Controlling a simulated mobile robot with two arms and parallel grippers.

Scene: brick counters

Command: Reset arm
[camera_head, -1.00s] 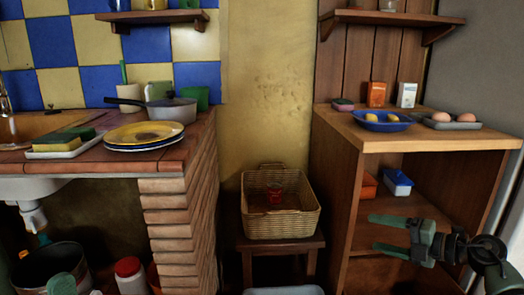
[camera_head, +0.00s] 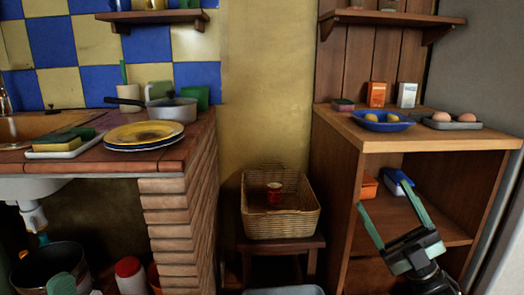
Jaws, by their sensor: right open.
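My right gripper (camera_head: 392,207) is at the lower right, in front of the wooden shelf unit (camera_head: 345,200). Its two green fingers are spread wide and point up, with nothing between them. One fingertip overlaps the blue and white container on the shelf in the picture; I cannot tell whether they touch. My left gripper is not in view.
The unit's top bears a blue dish (camera_head: 382,127) and a tray with eggs (camera_head: 458,125). Plates (camera_head: 145,134) and a pan (camera_head: 172,109) stand on the brick counter.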

